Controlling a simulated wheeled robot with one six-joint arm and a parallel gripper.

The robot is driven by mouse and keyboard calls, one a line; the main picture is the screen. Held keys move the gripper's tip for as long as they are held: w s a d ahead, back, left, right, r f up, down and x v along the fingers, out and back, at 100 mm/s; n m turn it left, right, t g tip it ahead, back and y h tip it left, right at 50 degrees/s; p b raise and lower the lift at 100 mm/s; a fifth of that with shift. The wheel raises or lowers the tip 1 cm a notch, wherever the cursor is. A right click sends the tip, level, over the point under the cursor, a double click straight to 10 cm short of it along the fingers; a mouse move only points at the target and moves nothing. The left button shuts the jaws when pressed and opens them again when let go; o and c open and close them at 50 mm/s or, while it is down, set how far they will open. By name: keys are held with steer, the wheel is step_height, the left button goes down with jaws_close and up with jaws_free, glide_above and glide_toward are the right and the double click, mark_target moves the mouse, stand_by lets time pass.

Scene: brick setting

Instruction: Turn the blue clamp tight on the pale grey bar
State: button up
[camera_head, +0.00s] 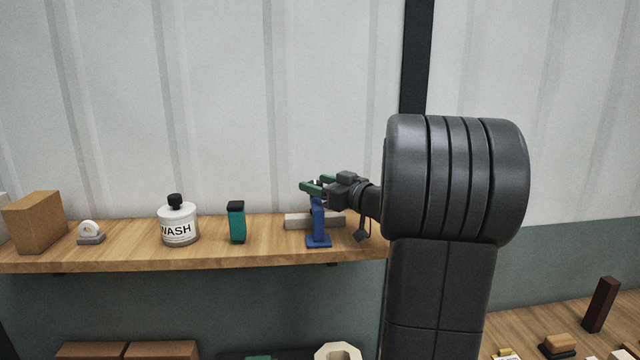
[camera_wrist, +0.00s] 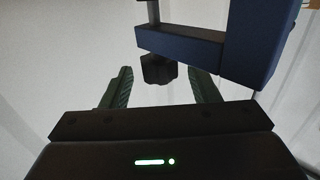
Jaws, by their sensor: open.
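The blue clamp (camera_head: 318,228) stands upright on a wooden shelf, at the pale grey bar (camera_head: 298,221). The bar lies level, partly hidden behind the clamp. My gripper (camera_head: 311,185) is at the clamp's upper end, reaching in from the right. In the wrist view, the clamp's blue frame (camera_wrist: 258,45) fills the upper right. Its dark knob (camera_wrist: 158,70) shows between the green fingertips of my gripper (camera_wrist: 157,78), with gaps on both sides. The fingers are open and hold nothing. The bar cannot be made out in the wrist view.
The wooden shelf (camera_head: 110,257) also carries a teal bottle (camera_head: 237,222), a white WASH bottle (camera_head: 178,224), a small tape roll (camera_head: 89,231) and a brown box (camera_head: 35,221) to the left. A pale ribbed wall stands close behind.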

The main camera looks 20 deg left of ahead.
steer(key=c, duration=1)
steer(key=shift+o, duration=0.2)
